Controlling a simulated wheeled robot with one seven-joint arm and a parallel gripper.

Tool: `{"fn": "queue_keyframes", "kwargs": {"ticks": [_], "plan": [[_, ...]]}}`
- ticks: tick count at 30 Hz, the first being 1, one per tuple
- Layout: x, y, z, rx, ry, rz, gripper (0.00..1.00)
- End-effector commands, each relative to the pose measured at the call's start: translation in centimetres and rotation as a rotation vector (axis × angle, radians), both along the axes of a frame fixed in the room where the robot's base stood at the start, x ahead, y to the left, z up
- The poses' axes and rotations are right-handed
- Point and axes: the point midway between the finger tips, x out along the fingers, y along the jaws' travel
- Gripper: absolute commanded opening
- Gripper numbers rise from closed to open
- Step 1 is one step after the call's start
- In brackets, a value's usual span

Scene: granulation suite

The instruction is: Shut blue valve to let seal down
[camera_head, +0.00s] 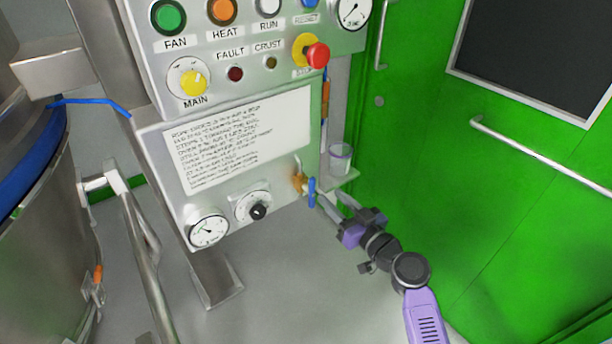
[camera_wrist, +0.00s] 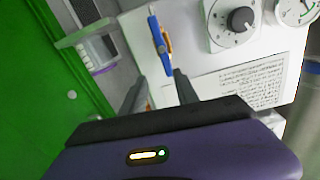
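The blue valve handle (camera_head: 312,192) stands upright at the right edge of the panel's lower box, on a brass valve body (camera_head: 299,181). In the wrist view the blue handle (camera_wrist: 155,34) runs lengthwise ahead of the fingers, with brass beside it. My gripper (camera_head: 332,199) is open and empty, just right of the handle in the head view. In the wrist view my gripper (camera_wrist: 160,82) has its two fingers apart, with the handle's near end close to the gap between their tips. I cannot tell whether a finger touches it. A blue band (camera_head: 32,165) circles the steel vessel at left.
A gauge (camera_head: 208,231) and black knob (camera_head: 258,211) sit left of the valve. A small cup (camera_head: 340,158) stands on a shelf just behind the fingers. A red stop button (camera_head: 317,55) is above. A green door (camera_head: 480,190) with a handle bar is at right.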

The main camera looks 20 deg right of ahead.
Motion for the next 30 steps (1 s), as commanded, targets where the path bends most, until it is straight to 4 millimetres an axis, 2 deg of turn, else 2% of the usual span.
{"fn": "queue_keyframes", "kwargs": {"ticks": [3, 9, 21, 25, 30], "plan": [[-0.3, 0.9, -0.1, -0.042, -0.019, 0.037, 0.36], [0.1, 1.3, 0.0, -0.101, -0.036, 0.049, 0.36], [5.4, 3.0, 0.0, -0.102, -0.035, 0.049, 0.36], [6.5, 3.4, -0.1, -0.101, -0.036, 0.048, 0.36], [7.1, 3.5, 0.0, -0.102, -0.036, 0.047, 0.36]]}}
